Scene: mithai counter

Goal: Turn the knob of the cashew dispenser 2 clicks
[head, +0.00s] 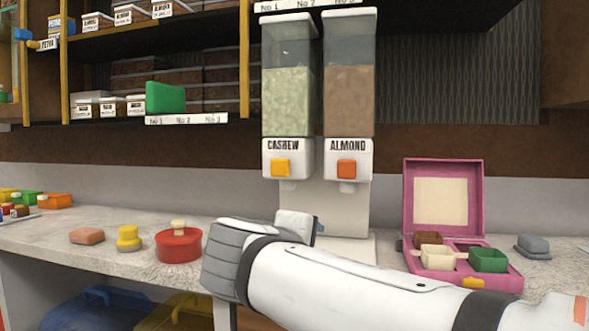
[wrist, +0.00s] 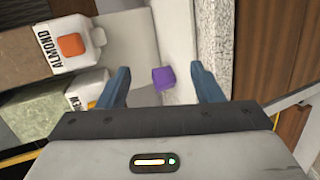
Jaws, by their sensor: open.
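The cashew dispenser (head: 288,100) stands at mid-picture in the head view, filled with pale green pieces. Its yellow-orange square knob (head: 281,168) sits on the white front below the CASHEW label. In the wrist view that knob (wrist: 92,104) is mostly hidden behind the left finger. The almond dispenser (head: 349,100) stands beside it on the right, with an orange knob (head: 346,169), also in the wrist view (wrist: 71,45). My gripper (wrist: 163,92) is open and empty, below and in front of the dispensers; the head view mostly hides it behind my arm.
A small purple block (wrist: 163,77) lies beyond the open fingers, not between them. A pink open box (head: 443,200) with small cups stands right on the counter. A red round tin (head: 178,245), a yellow piece (head: 129,238) and a pinkish block (head: 87,236) are left. Shelves hang above.

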